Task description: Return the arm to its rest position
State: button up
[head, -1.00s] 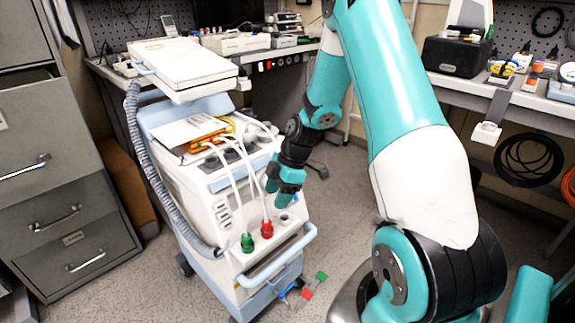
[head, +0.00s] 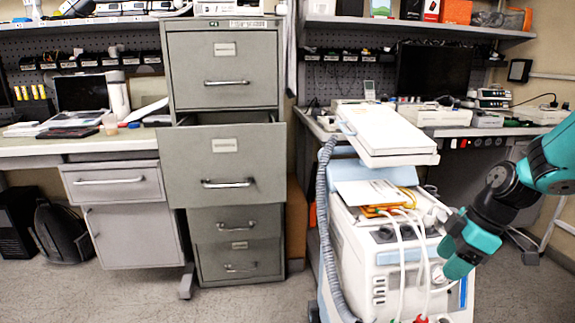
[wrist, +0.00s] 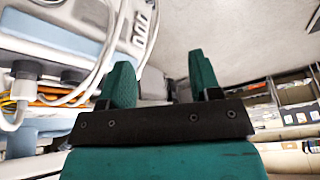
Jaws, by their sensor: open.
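My gripper (head: 456,252) is teal and shows at the right of the head view, in front of the upper right side of the white and blue medical cart (head: 345,225). In the wrist view my gripper's two green fingers (wrist: 161,78) stand apart with nothing between them. The cart's white casing and tubes lie to the left of the fingers there. I cannot tell from the head view whether the gripper touches the cart. My arm reaches in from the right edge, and most of it is out of frame.
A grey filing cabinet (head: 222,165) with one drawer partly pulled out stands left of the cart. White tubes (head: 402,255) run down the cart's front. A bench with a monitor (head: 433,72) is behind. Bare floor (head: 130,295) shows at front left.

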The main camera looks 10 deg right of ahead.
jog(key=s+a+r+m, duration=0.1)
jog(key=s+a+r, duration=0.3)
jog(key=a, duration=0.4)
jog(key=s+a+r+m, duration=0.2)
jog(key=s+a+r, duration=0.2)
jog(key=a, duration=0.3)
jog(key=s+a+r+m+g, duration=0.1)
jog(key=s+a, duration=0.2)
jog(key=s, duration=0.3)
jog(key=s+a+r+m, duration=0.1)
jog(key=s+a+r, duration=0.1)
jog(key=s+a, duration=0.3)
notch_tip(320, 180, up, 18)
jog(key=d+p, duration=0.1)
jog(key=p, duration=1.7)
jog(key=shift+s+f+m, duration=0.25)
jog(key=shift+m, duration=0.15)
jog(key=shift+d, duration=0.1)
